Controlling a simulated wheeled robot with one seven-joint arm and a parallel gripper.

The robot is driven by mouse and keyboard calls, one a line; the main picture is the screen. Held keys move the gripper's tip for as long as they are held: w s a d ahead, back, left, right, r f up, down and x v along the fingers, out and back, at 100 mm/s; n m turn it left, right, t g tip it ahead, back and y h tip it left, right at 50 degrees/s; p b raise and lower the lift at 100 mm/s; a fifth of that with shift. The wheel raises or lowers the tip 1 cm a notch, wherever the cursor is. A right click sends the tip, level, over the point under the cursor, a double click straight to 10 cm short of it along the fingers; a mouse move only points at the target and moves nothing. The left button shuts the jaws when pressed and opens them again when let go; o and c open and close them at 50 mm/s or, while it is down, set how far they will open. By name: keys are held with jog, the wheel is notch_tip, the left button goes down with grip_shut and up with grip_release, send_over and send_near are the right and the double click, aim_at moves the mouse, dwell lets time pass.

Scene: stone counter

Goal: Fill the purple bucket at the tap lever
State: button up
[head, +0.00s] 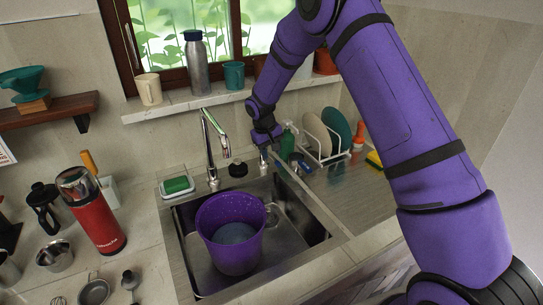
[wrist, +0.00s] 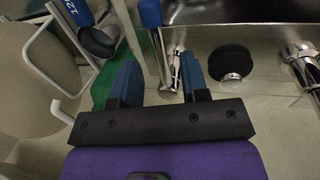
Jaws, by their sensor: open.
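The purple bucket (head: 230,232) stands upright in the sink, just in front of the tap spout (head: 217,135). A round grey-blue surface shows inside it; I cannot tell whether that is water or the bottom. The chrome tap lever (head: 263,156) stands on the sink's back edge, right of the spout. In the wrist view the lever (wrist: 172,72) has a blue-tipped handle (wrist: 151,14). My gripper (wrist: 159,60) is open, with its two blue fingers on either side of the lever. In the head view my gripper (head: 265,138) points down just above the lever; contact cannot be told.
A black round knob (head: 238,170) stands between spout and lever. A green sponge (head: 177,185) lies left of the tap. A red flask (head: 92,210) stands on the left counter.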

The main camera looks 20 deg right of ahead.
jog(key=shift+d+f, duration=0.25)
jog(key=shift+f, duration=1.05)
jog(key=shift+c, duration=0.2)
grip_shut()
jog(key=shift+a+m+g, duration=0.3)
jog(key=shift+a+m, duration=0.9)
jog(key=shift+m, duration=0.6)
jog(key=shift+o, duration=0.2)
grip_release()
jog(key=shift+r, duration=0.1)
